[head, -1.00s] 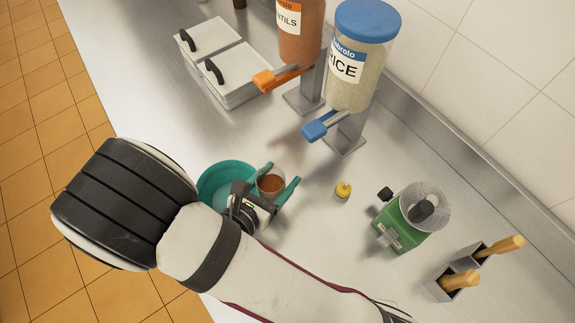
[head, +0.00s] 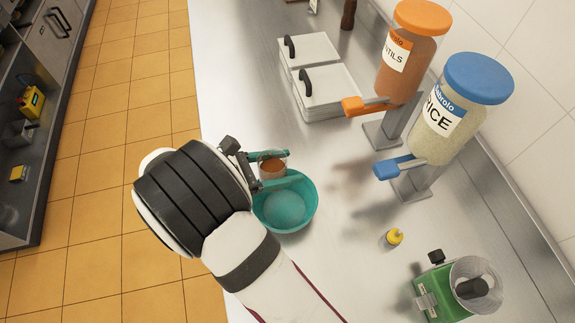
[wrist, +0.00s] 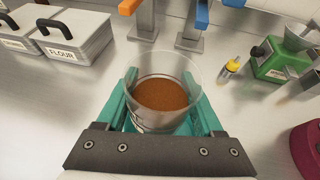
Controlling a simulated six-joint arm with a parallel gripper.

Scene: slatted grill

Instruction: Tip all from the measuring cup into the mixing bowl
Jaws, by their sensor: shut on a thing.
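The measuring cup (wrist: 165,92) is a clear cup with reddish-brown grains in it, upright between the teal fingers of my gripper (wrist: 163,105). My gripper is shut on it. In the head view the cup (head: 271,165) is held at the far rim of the mixing bowl. The mixing bowl (head: 298,219) is teal and stands on the steel counter. Its visible inside looks empty. In the wrist view the cup and gripper hide most of the bowl.
Lidded white bins (head: 333,95) stand at the back. A lentils dispenser (head: 401,75) and a rice dispenser (head: 450,120) stand along the wall. A small yellow-capped bottle (head: 393,238) and a green grinder (head: 440,290) are to the right. The counter (head: 345,225) right of the bowl is clear.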

